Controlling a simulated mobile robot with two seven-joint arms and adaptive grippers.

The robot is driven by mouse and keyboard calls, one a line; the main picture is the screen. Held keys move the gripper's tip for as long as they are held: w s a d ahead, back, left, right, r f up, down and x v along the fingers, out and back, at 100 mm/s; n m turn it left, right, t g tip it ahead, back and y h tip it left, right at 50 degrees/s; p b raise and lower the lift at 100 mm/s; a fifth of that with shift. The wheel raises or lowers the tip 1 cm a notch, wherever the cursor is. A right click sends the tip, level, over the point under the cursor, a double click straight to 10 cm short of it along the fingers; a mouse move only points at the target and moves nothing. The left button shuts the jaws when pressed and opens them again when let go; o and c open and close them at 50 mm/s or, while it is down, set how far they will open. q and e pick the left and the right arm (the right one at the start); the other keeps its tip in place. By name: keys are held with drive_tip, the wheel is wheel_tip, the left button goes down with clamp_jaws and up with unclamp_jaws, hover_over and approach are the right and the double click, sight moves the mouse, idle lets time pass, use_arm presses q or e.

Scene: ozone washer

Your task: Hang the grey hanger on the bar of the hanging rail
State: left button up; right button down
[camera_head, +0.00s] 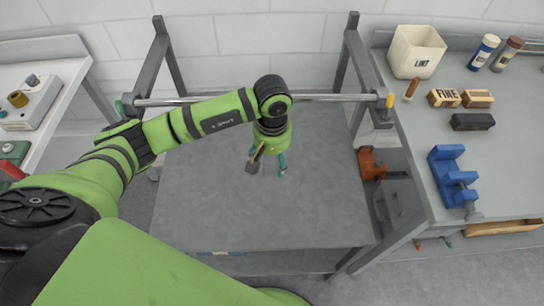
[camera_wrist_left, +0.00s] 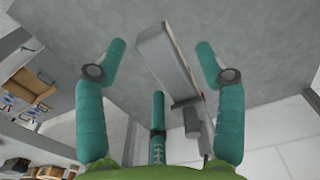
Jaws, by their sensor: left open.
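The hanging rail's shiny bar (camera_head: 330,97) runs across between two dark grey uprights at the back of a grey table. My left gripper (camera_head: 267,170) points down over the middle of the table, in front of the bar, and its teal fingers are spread. In the left wrist view the open fingers (camera_wrist_left: 160,65) stand on either side of a grey blocky piece (camera_wrist_left: 162,60) with a pale edge. The piece also shows by the fingers in the head view (camera_head: 253,167). I cannot tell whether it is the grey hanger. My right gripper is out of view.
A right bench holds a white LINT bin (camera_head: 416,50), two bottles, brushes, and a blue vise-like block (camera_head: 450,177). A left bench carries a grey device (camera_head: 30,100). The grey tabletop (camera_head: 190,215) is largely clear. My left arm passes close to the bar.

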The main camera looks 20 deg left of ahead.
use_arm(q)
wheel_tip(320, 180, up, 12)
idle(0.5)
